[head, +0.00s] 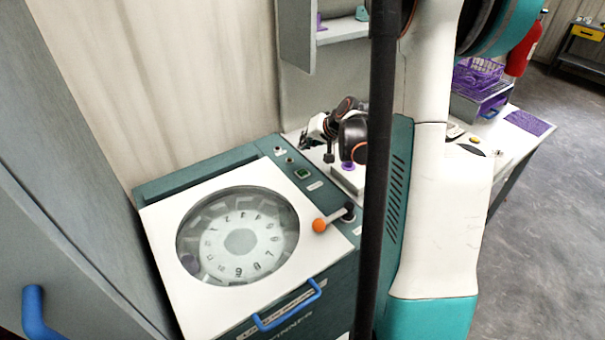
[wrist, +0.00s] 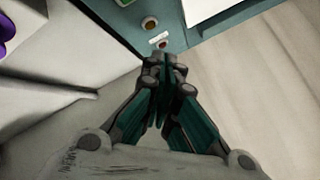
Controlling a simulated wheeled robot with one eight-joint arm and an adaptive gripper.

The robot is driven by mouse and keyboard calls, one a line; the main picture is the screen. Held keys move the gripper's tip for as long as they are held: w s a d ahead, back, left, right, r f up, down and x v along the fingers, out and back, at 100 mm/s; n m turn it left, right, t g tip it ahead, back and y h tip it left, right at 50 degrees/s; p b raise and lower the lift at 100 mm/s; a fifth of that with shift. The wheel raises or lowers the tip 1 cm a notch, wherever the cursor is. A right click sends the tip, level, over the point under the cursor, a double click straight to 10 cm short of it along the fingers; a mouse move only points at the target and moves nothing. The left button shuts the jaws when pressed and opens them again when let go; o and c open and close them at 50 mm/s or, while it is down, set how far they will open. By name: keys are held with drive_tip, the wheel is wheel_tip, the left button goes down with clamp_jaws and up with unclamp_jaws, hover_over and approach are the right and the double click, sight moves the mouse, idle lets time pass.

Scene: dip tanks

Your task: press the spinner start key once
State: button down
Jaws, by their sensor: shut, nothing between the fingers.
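The spinner (head: 160,222) is a teal machine with a white lid and a round window over a numbered disc. Its right-hand panel carries a square green key (head: 302,173) and two small round controls; no readable label tells me which is the start key. My gripper (head: 305,142) is shut and empty, near the panel's far end. It also shows in the wrist view (wrist: 166,68). I cannot tell whether it touches anything.
A grey cabinet (head: 75,170) stands at left. A white bench (head: 520,130) with a purple basket (head: 478,72) is at right. My arm and a dark post hide part of the middle.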

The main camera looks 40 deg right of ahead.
sight(305, 171)
drive_tip(key=shift+f+b, duration=2.55)
drive_tip(key=shift+f, duration=1.3)
drive_tip(key=shift+f, duration=0.15)
drive_tip(key=shift+f+b, duration=0.3)
drive_tip(key=shift+b, duration=0.15)
